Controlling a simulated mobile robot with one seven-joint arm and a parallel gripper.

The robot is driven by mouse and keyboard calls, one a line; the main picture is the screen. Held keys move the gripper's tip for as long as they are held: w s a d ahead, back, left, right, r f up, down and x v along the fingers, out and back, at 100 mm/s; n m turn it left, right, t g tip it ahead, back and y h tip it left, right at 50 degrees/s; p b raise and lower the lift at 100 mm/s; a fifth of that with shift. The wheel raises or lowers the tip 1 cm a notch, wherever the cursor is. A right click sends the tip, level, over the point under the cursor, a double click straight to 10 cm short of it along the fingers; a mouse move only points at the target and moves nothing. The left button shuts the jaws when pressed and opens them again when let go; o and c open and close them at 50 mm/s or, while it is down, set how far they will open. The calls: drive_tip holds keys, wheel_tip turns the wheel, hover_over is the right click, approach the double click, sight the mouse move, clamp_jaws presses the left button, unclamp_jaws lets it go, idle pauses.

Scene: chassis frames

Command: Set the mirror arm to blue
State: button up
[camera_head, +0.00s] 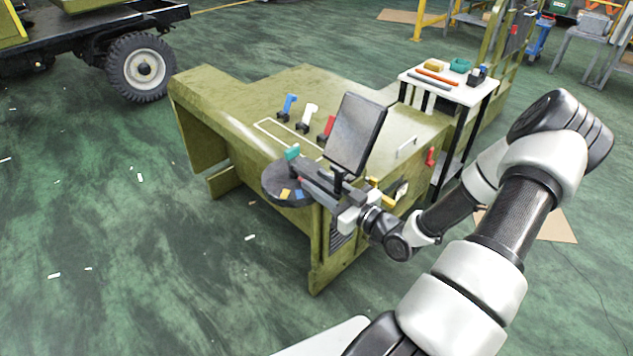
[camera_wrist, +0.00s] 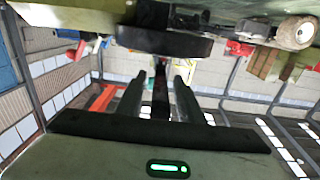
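The mirror (camera_head: 356,132) is a dark rectangular plate standing tilted at the near corner of the olive vehicle body. Below it is a dark round dial (camera_head: 272,184) with a yellow patch (camera_head: 286,194), a blue patch (camera_head: 299,194) and a teal block (camera_head: 292,153) at its far side. My gripper (camera_head: 308,176) reaches in from the right, over the dial and under the mirror. In the wrist view, the two fingers (camera_wrist: 160,80) are apart, with a dark bar between them and gaps visible beside it. The dial's dark edge (camera_wrist: 165,42) lies just beyond. Which patch the mirror arm points to is hidden.
Blue (camera_head: 289,103), white (camera_head: 308,115) and red (camera_head: 328,125) levers stand on the olive hood (camera_head: 300,80). A white-topped table (camera_head: 455,90) with small items is behind, right. A truck wheel (camera_head: 141,67) is at upper left. The left foreground floor is mostly clear.

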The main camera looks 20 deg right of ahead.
drive_tip(key=shift+w+a, duration=0.2)
drive_tip(key=shift+w, duration=0.4)
clamp_jaws()
